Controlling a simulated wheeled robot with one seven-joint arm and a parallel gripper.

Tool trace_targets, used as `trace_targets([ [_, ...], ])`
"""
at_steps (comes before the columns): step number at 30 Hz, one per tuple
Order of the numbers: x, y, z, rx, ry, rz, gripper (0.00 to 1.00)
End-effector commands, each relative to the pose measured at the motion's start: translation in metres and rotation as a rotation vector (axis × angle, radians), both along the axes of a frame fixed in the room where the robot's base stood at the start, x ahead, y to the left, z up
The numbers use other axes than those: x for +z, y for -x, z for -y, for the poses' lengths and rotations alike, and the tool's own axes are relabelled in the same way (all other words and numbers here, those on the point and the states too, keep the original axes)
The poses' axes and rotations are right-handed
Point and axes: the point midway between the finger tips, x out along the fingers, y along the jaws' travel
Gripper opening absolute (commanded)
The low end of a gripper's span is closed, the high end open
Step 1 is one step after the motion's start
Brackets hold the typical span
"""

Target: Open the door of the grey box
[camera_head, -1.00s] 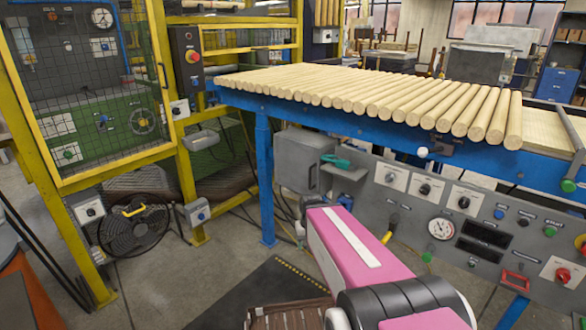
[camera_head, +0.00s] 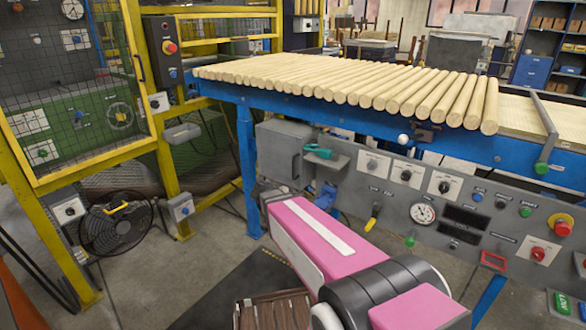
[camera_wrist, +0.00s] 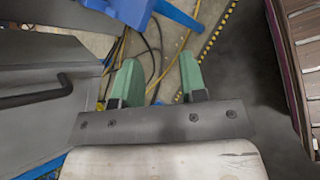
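The grey box (camera_head: 276,148) is under the left end of the blue conveyor in the head view. A dark handle (camera_head: 295,166) shows on its right-hand face, and its door looks shut. In the wrist view, grey panels of the box fill the left side, with a dark bar handle (camera_wrist: 36,96) at the far left. My gripper (camera_wrist: 159,62) has two green fingers spread apart with nothing between them. It is to the right of the handle and apart from it.
A small shelf (camera_head: 340,162) with a teal item (camera_head: 317,151) is right of the box. A blue conveyor leg (camera_head: 248,175) stands left of it. The control panel (camera_head: 455,205) extends right. A slatted brown crate (camera_head: 272,312) is near my arm. Cables lie on the floor below the gripper.

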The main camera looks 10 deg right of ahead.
Motion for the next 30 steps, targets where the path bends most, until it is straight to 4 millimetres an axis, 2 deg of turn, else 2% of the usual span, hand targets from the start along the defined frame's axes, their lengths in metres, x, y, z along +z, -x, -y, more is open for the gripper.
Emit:
trace_targets([
  [1,0.009,-0.016,-0.007,0.08,0.099,-0.038,0.39],
  [7,0.054,-0.06,-0.036,0.333,0.514,-0.205,0.39],
  [12,0.081,-0.08,-0.061,0.431,0.753,-0.302,0.39],
  [16,0.09,-0.085,-0.07,0.455,0.831,-0.333,0.39],
  [23,0.092,-0.096,-0.053,0.456,0.842,-0.34,0.39],
  [30,0.092,-0.117,-0.016,0.455,0.841,-0.338,0.39],
])
